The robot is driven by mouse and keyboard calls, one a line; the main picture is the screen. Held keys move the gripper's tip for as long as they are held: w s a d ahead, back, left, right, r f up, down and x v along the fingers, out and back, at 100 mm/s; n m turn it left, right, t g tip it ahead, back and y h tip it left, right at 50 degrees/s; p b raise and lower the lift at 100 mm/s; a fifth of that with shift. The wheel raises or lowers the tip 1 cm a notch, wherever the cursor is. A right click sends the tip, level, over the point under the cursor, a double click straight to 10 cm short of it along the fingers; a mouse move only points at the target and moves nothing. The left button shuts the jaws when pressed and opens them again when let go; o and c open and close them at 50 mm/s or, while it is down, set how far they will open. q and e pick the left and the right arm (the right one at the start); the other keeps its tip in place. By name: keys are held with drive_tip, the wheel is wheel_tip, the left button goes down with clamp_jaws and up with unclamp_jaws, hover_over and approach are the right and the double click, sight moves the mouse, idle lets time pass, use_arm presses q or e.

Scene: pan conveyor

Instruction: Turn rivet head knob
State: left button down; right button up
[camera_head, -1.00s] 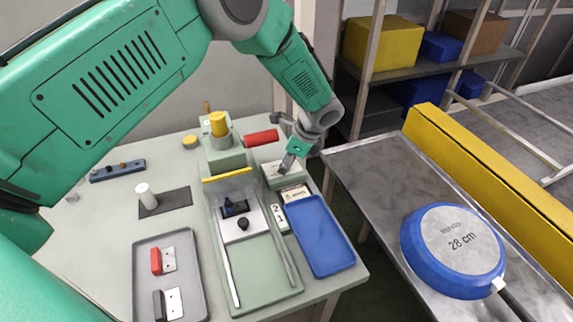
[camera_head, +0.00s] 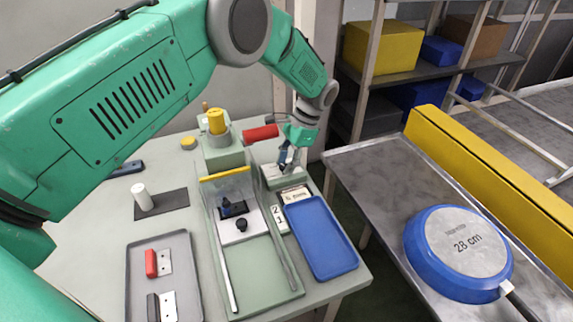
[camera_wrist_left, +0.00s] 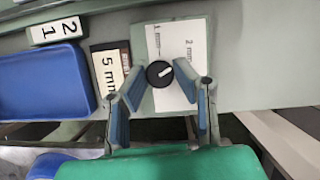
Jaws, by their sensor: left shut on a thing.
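The rivet head knob (camera_wrist_left: 159,73) is a small round black dial with a white pointer mark, on a white plate (camera_wrist_left: 186,40) marked 1 mm and 2 mm. My left gripper (camera_wrist_left: 160,80) has its two blue-padded fingers on either side of the knob, shut on it. The pointer slants towards the upper right in the left wrist view. In the head view my left gripper (camera_head: 287,163) reaches down onto the pale box (camera_head: 285,178) at the table's back right, and hides the knob. My right gripper is not in view.
A 5 mm card (camera_wrist_left: 108,65), a 2/1 label (camera_wrist_left: 55,30) and a blue tray (camera_head: 318,240) lie close by. A red cylinder (camera_head: 260,134) lies behind the gripper. A metal conveyor bench (camera_head: 385,180) with a blue pan (camera_head: 420,245) stands to the right.

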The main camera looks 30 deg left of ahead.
use_arm(q)
drive_tip(key=shift+w+r, duration=0.1)
drive_tip(key=shift+w, duration=0.1)
idle(0.4)
drive_tip(key=c, duration=1.3)
unclamp_jaws()
drive_tip(key=shift+d+r, duration=0.1)
drive_tip(key=shift+r, duration=0.15)
drive_tip(key=v, duration=1.1)
drive_tip(key=shift+w, duration=0.2)
drive_tip(key=shift+r, duration=0.1)
